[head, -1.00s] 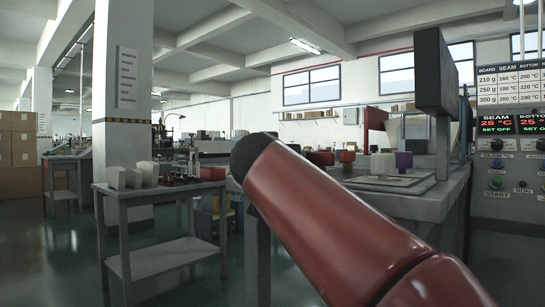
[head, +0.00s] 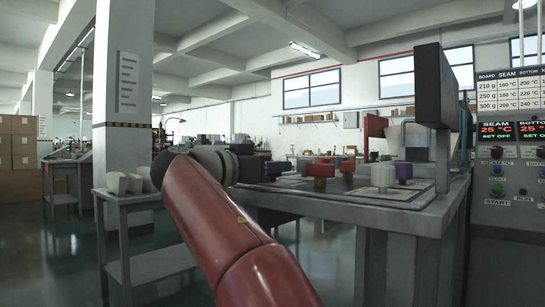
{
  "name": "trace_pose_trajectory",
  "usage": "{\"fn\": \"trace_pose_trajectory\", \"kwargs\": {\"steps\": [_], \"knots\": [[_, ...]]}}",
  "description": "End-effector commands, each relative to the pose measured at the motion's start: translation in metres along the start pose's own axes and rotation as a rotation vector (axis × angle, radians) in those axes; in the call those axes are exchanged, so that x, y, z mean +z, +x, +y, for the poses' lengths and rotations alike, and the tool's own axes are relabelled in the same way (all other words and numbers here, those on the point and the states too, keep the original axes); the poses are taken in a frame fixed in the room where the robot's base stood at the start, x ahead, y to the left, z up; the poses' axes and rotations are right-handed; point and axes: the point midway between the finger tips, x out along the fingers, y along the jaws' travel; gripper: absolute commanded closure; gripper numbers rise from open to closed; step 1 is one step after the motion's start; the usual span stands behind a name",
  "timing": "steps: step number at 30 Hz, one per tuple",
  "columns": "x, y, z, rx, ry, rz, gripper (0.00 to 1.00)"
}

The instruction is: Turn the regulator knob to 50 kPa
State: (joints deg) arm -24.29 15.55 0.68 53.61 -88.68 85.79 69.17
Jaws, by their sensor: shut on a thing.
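My red arm (head: 215,230) reaches up from the bottom of the head view and bends at a dark joint into a grey wrist (head: 212,162). The wrist points away toward the left end of the grey worktable (head: 400,213). Dark parts lie just beyond the wrist, and I cannot make out my gripper's fingers or what is between them. No regulator knob or pressure gauge can be made out. The control panel at the right edge has a small dark knob (head: 497,151) under the seam display, labelled for temperature.
A side table (head: 150,207) with white blocks stands left. Open floor lies between the tables.

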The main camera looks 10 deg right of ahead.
Motion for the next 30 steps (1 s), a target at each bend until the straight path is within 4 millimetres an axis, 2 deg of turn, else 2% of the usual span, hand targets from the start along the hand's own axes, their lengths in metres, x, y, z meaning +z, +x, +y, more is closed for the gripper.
{"fn": "trace_pose_trajectory", "kwargs": {"steps": [2, 15, 30], "knots": [[-0.0064, -0.0008, -0.0027, 0.073, -0.003, 0.000, 0.91], [-0.0090, -0.0007, -0.0029, 0.491, -0.003, 0.003, 0.91], [-0.0046, -0.0003, -0.0018, 0.783, -0.001, 0.004, 0.91]]}}
